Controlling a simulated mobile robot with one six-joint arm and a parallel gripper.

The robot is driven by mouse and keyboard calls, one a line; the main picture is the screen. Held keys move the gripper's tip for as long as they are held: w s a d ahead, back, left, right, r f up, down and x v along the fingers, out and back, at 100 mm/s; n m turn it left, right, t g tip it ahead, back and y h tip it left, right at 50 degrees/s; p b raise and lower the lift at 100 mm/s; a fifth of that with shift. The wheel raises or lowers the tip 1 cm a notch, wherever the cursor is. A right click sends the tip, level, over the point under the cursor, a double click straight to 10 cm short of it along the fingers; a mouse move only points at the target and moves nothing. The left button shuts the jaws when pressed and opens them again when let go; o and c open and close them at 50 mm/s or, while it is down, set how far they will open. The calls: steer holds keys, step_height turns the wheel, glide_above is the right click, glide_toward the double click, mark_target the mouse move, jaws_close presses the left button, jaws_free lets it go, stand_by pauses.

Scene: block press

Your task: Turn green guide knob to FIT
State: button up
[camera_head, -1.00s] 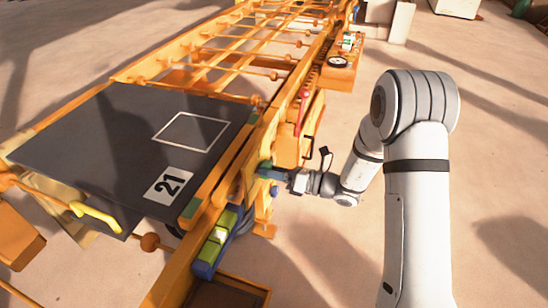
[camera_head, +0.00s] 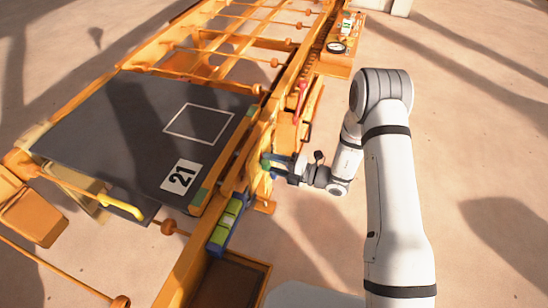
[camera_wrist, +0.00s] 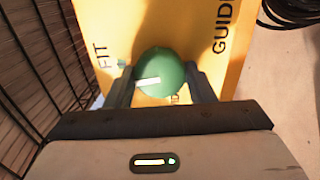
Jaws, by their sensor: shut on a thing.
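The green guide knob (camera_wrist: 165,75) sits on a yellow plate (camera_wrist: 205,20) in the wrist view. Its white pointer line points left and slightly down, a little below the FIT label (camera_wrist: 101,55) and a small green mark beside it. GUIDE is printed at the right, and another label below the knob is partly hidden. My gripper (camera_wrist: 158,72) is shut on the knob, one finger on each side. In the head view my gripper (camera_head: 270,165) is at the right side of the orange press, and the knob is too small to make out clearly.
A dark board (camera_head: 130,125) marked 21 lies on the press. A red-handled lever (camera_head: 301,92) stands just beyond my gripper. A green and blue unit (camera_head: 228,220) is nearer. Black wire mesh (camera_wrist: 45,60) is left of the knob. Open floor lies to the right.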

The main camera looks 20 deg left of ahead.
steer(key=shift+r+m+p, duration=0.1)
steer(key=shift+m+p, duration=0.6)
steer(key=shift+m, duration=0.4)
steer(key=o, duration=1)
steer(key=shift+d, duration=0.1)
steer(key=d, duration=0.7)
steer(key=shift+s+d, duration=0.25)
steer(key=shift+s, duration=0.05)
